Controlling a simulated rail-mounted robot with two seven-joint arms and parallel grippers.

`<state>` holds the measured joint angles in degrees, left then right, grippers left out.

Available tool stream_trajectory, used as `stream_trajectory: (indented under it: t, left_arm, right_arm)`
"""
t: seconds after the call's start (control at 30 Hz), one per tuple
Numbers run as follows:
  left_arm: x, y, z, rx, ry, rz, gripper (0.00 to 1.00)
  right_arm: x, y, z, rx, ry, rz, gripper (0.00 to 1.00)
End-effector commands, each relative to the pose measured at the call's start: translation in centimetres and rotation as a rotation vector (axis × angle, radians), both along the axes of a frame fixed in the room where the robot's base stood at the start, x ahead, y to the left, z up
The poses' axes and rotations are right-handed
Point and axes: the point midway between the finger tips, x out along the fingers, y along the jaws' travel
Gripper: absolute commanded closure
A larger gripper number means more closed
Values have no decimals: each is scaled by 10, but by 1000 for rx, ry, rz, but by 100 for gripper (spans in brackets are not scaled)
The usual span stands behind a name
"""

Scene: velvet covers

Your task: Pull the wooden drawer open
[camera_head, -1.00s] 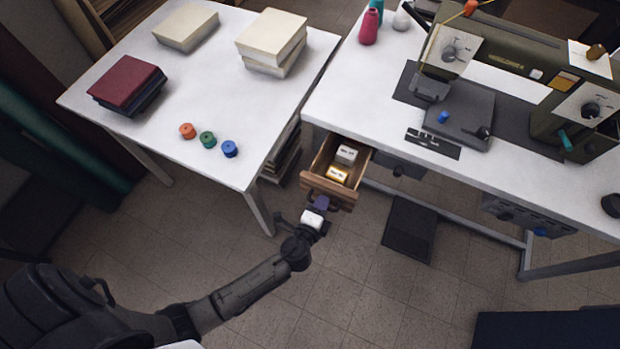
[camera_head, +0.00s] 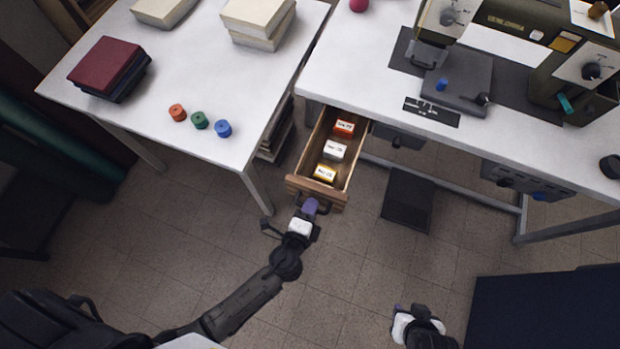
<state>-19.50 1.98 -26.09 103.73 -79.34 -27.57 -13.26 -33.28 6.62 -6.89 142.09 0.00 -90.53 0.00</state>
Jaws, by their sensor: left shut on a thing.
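The wooden drawer (camera_head: 350,165) juts out from under the white sewing table and stands open. Its front panel (camera_head: 330,197) faces my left arm. Inside lie three small boxes in a row: an orange-and-white box (camera_head: 344,128), a white box (camera_head: 334,150) and a yellow-and-white box (camera_head: 325,173). My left gripper (camera_head: 309,207) is at the drawer front, shut on the drawer's handle, which its fingers partly hide. My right gripper (camera_head: 398,311) shows at the bottom, apart from the drawer; its jaws are too unclear to read.
The sewing table (camera_head: 340,80) carries a sewing machine (camera_head: 510,30). The left table (camera_head: 190,70) holds books (camera_head: 107,66) and several spools, including a blue one (camera_head: 223,128). A black pedal (camera_head: 408,200) lies right of the drawer.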

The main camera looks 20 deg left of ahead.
Motion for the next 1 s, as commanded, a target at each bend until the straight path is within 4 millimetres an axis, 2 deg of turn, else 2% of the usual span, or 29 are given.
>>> stream_trajectory:
  t: [0.03,0.07,0.3,0.53,0.67,0.77,1.0]
  left_arm:
    - [0,-1,1,0,-2,-2,100]
    - [0,-1,1,0,-2,-2,86]
    - [0,0,1,0,-1,-1,63]
    - [0,0,0,0,0,-1,63]
    - [-8,0,1,0,2,-1,63]
    - [-22,0,4,-1,2,-2,63]
    - [-69,-1,13,0,3,-2,63]
  right_arm:
    - [0,0,0,0,0,0,57]
    - [0,0,0,0,0,0,57]
    - [0,-1,0,-2,0,1,57]
    - [0,-2,0,-8,0,5,57]
    - [0,-2,0,-8,0,6,57]
    - [0,-3,0,-8,0,6,57]
    - [0,-2,-1,-7,-1,4,57]
